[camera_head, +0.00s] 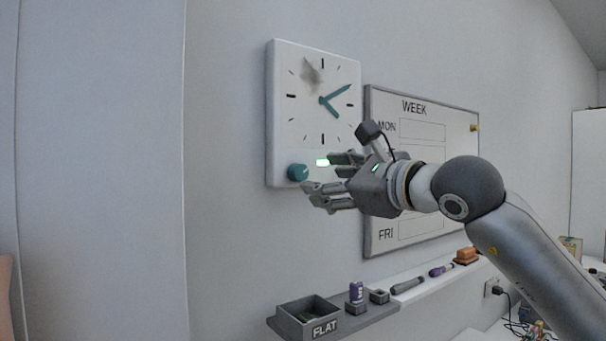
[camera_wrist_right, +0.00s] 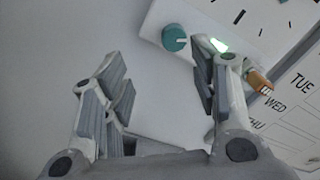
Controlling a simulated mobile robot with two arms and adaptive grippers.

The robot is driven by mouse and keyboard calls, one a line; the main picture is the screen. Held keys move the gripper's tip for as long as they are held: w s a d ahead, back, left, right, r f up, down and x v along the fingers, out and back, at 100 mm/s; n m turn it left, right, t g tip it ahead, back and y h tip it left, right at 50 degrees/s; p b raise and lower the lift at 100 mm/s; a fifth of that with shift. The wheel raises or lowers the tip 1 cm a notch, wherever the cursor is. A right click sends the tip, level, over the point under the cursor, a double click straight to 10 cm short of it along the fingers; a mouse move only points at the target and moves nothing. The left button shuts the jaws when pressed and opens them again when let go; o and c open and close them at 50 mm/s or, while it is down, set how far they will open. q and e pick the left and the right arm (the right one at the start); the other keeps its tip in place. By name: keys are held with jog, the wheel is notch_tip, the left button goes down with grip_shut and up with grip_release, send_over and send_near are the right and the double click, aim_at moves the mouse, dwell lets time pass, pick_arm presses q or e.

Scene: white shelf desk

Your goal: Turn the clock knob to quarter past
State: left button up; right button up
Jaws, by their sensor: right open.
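A white square clock (camera_head: 283,95) hangs on the wall with teal hands; the longer hand points to the upper right, roughly at the two mark, and the shorter one to the lower right. Its teal knob (camera_head: 298,172) sits at the lower left of the clock, with a lit green light (camera_head: 322,162) beside it. My right gripper (camera_head: 322,178) is open and empty just right of the knob. In the right wrist view the knob (camera_wrist_right: 175,38) shows beyond the open fingers (camera_wrist_right: 165,95), apart from them. My left gripper is not in view.
A week whiteboard (camera_head: 420,105) hangs right of the clock, partly behind my right arm. Below is a ledge with a grey "FLAT" bin (camera_head: 308,310), a purple bottle (camera_head: 356,292), markers (camera_head: 408,286) and an orange eraser (camera_head: 467,256). The wall left of the clock is bare.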

aim_at(301, 172)
jog(key=shift+h, duration=0.4)
jog(key=p+x, duration=0.1)
jog(key=x, duration=0.2)
jog(key=r+p+x, duration=0.1)
jog(key=p+x, duration=0.1)
jog(key=x, duration=0.1)
jog(key=d+p+x, duration=0.1)
jog(key=p+x, duration=0.1)
jog(key=x, duration=0.1)
jog(key=shift+w+a+r, duration=0.2)
jog(key=shift+w+r, duration=0.05)
jog(key=shift+w, duration=0.3)
jog(key=shift+w+a+f, duration=0.15)
jog(key=shift+w+a, duration=0.05)
jog(key=shift+w, duration=0.15)
